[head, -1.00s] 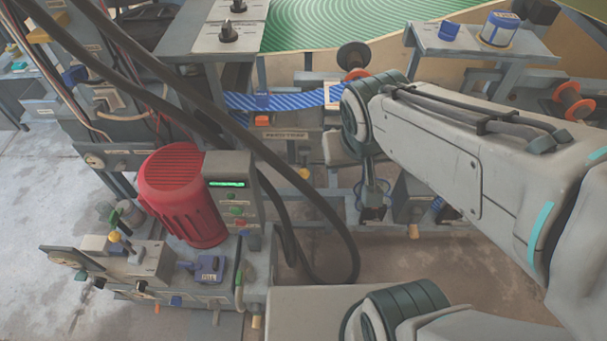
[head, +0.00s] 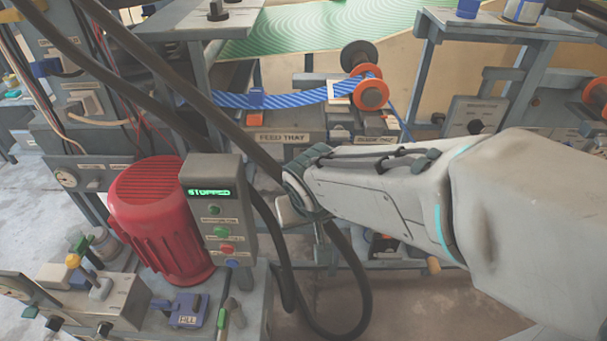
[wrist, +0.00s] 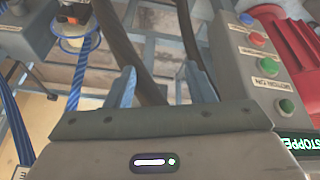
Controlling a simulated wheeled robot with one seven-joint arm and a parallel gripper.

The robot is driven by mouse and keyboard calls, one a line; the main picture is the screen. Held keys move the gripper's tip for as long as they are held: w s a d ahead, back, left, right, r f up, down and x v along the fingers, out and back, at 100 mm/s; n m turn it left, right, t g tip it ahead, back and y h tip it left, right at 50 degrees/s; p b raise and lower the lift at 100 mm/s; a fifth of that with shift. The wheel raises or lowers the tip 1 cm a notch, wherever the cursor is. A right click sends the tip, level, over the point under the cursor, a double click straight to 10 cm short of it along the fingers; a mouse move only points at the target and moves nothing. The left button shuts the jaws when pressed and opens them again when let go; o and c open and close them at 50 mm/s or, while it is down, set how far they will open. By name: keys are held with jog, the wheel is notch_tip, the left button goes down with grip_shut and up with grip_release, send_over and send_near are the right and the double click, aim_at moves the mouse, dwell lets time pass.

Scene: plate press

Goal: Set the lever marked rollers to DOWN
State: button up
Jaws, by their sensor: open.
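I cannot pick out a lever with a readable "rollers" mark in either view. The head view shows a press with a blue striped web (head: 300,96) running to orange-rimmed rollers (head: 370,94) above a panel labelled FEED TRAY (head: 283,138). A small label beside it is too blurred to read. My gripper (wrist: 162,80) is open and empty in the wrist view, its two fingers spread apart over dark cables and the frame. In the head view my forearm reaches left, with its end in front of the press's lower frame; the fingertips cannot be made out there.
A grey control box (head: 221,205) reads STOPPED and has coloured buttons; it also shows in the wrist view (wrist: 262,62). A red motor (head: 160,218) stands beside it. Thick black cables (head: 283,230) hang close to my arm. A blue FILL part (head: 187,312) sits lower left.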

jog(key=w, duration=0.6)
jog(key=w+b, duration=0.1)
jog(key=w, duration=0.3)
jog(key=shift+a, duration=0.3)
jog(key=shift+b+x, duration=0.7)
jog(key=shift+x, duration=1.85)
grip_shut()
jog(key=shift+d, duration=0.1)
